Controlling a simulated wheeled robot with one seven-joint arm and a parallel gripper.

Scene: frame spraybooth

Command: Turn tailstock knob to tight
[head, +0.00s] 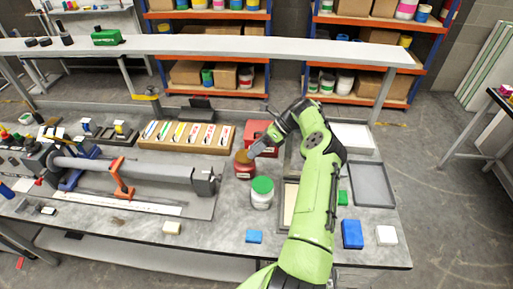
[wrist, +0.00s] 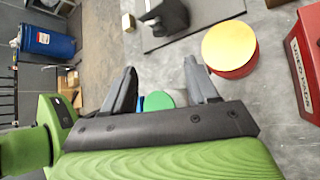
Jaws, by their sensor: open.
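The tailstock (head: 203,181) is a dark block at the right end of the long grey bar on the bench rig. In the wrist view, its dark body (wrist: 170,16) shows at the top edge. Its knob is too small to tell clearly, and I cannot read its setting. My gripper (head: 250,154) is above the bench to the right of the tailstock, apart from it, near the red jar. In the wrist view, my gripper (wrist: 161,66) has its two dark fingers spread with nothing held between them.
A red jar (head: 244,170) and a white jar with a green lid (head: 262,199) stand between tailstock and arm. A red box (head: 257,129) is behind, beside a wooden rack (head: 186,148). A raised shelf (head: 220,45) spans the back.

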